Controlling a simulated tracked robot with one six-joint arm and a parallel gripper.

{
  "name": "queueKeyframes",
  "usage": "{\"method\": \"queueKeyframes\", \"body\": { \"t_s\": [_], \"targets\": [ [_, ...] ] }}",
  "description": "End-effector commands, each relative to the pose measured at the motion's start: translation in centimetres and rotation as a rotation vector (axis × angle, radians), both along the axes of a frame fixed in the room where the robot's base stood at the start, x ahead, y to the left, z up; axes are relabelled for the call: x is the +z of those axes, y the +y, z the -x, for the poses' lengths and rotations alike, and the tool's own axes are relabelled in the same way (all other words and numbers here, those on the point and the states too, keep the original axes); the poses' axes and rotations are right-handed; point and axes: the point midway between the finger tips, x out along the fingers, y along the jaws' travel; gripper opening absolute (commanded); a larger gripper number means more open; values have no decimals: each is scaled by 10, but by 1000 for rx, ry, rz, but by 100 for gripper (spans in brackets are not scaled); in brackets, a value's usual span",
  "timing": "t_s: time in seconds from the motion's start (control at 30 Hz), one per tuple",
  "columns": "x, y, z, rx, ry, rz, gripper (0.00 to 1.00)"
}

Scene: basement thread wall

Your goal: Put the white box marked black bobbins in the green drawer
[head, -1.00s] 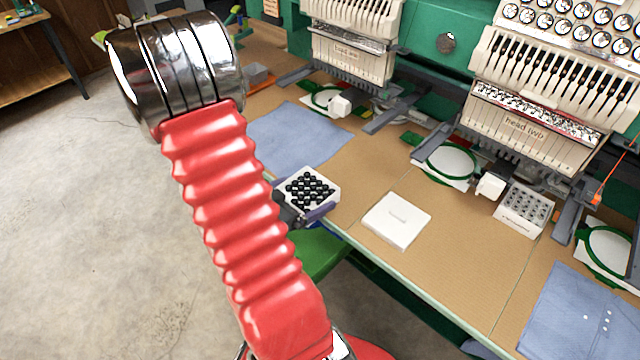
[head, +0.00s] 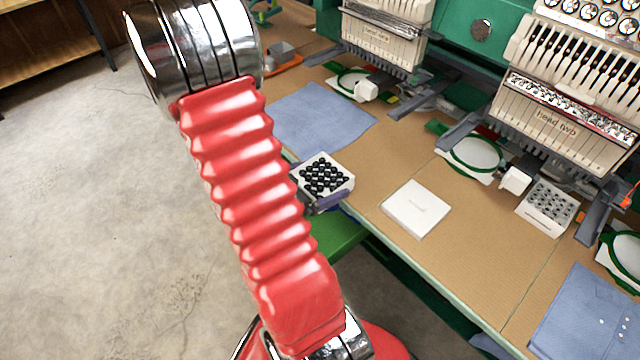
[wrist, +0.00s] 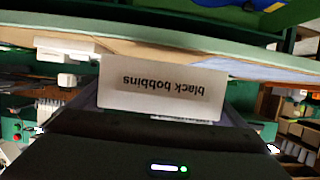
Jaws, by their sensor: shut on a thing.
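The white box marked black bobbins (head: 346,187) is held upright, its top showing rows of black bobbins. In the wrist view its label side (wrist: 160,100) shows the words upside down. My gripper (head: 322,192) is shut on the box, with a purple-grey finger along its near side. The box is at the table's near edge in the head view; whether it touches the table I cannot tell. The green drawer (head: 338,234) shows as a green piece jutting out below the table edge, partly hidden by my red arm.
A closed white box (head: 416,208) lies on the brown table (head: 465,245). A similar white box with grey bobbins (head: 548,207) stands further right by the embroidery machine (head: 560,115). Blue cloths (head: 318,117) lie left and right. Open concrete floor (head: 100,210) is at left.

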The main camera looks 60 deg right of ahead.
Motion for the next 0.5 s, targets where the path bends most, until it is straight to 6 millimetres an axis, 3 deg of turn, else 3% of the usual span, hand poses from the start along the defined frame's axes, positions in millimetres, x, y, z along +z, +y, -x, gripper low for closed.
{"method": "queueKeyframes", "body": {
  "t_s": [0.17, 0.27, 0.5],
  "targets": [
    [2, -2, -28, 85, -3, 2, 59],
    [5, -1, -59, 184, -3, 2, 58],
    [18, 19, -161, 505, -3, 3, 59]
  ]
}}
